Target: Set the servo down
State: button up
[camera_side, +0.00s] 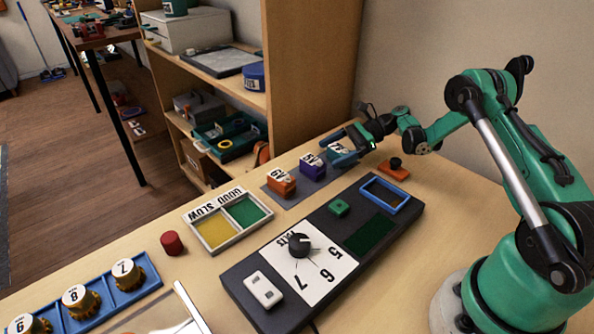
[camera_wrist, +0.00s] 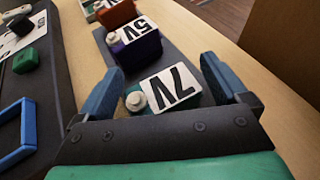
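The teal servo labelled 7V (camera_side: 341,150) sits at the far end of a grey mat (camera_side: 272,193), beside the purple 5V servo (camera_side: 312,167) and an orange servo (camera_side: 281,183). My gripper (camera_side: 338,146) is low over the mat, one blue finger on each side of the 7V servo. In the wrist view the 7V servo (camera_wrist: 172,89) lies between the spread fingers, with a visible gap on the right. Its white knob (camera_wrist: 135,101) is near the left finger. The gripper looks open. The servo's underside is hidden.
A dark tester panel (camera_side: 240,275) with a dial (camera_side: 299,245) and an empty-looking blue frame (camera_side: 386,195) lies in front. A GOOD/SLOW tray (camera_side: 216,244), a red cylinder (camera_side: 172,243) and a blue gear rack (camera_side: 100,303) stand left. An orange block (camera_side: 393,172) is near my gripper.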

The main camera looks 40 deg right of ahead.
aim_at(338, 149)
jog(key=v, duration=0.5)
jog(key=shift+d, duration=0.1)
jog(key=s+a+r+n+g+h, duration=0.1)
jog(key=a+r+n+h, duration=0.5)
jog(key=a+r+n, duration=0.5)
jog(key=s+a+n+t+h, duration=0.2)
jog(key=s+a+n+h, duration=0.4)
jog(key=s+n, duration=0.4)
jog(key=shift+s+n, duration=0.2)
jog(key=shift+n, duration=0.9)
jog(key=shift+w+d+f, duration=0.1)
